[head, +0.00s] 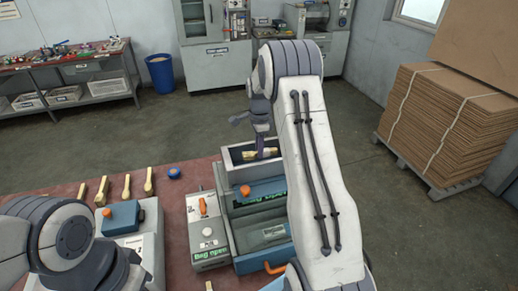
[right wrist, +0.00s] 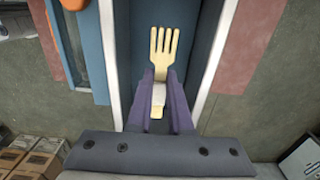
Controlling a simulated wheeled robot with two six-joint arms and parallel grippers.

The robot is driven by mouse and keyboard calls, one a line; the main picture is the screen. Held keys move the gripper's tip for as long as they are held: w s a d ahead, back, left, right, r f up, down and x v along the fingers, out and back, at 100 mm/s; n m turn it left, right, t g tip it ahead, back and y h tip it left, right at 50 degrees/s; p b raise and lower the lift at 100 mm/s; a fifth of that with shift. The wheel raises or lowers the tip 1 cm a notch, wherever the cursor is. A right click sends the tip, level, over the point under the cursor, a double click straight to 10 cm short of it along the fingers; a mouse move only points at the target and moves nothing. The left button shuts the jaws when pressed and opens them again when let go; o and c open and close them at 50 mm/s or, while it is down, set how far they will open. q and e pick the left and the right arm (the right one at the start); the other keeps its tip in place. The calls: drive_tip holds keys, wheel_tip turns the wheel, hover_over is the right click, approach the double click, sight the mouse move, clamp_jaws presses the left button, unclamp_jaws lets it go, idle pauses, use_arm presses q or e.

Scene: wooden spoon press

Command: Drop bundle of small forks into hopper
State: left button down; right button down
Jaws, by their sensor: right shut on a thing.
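The bundle of small forks (right wrist: 163,58) is pale wood with a light band round its handles. My right gripper (right wrist: 159,92) is shut on the handles, with the tines pointing away from it in the right wrist view. In the head view the bundle (head: 249,155) shows at the mouth of the grey hopper (head: 228,170), between the walls in the picture. The hopper (right wrist: 193,60) shows in the right wrist view as a dark channel with pale rims, behind the forks. I cannot tell how deep the forks are. My left gripper is out of view; only that arm shows.
Several wooden utensils (head: 126,187) and a blue roll (head: 174,173) lie on the red table (head: 70,197). A control box (head: 207,230) with an orange lever stands left of the machine's lower bay (head: 263,236). Stacked cardboard (head: 445,120) stands at the right.

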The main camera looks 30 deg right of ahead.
drive_tip(key=shift+f, duration=0.3)
drive_tip(key=c, duration=0.8)
unclamp_jaws()
drive_tip(key=shift+c, duration=0.2)
drive_tip(key=shift+r, duration=0.1)
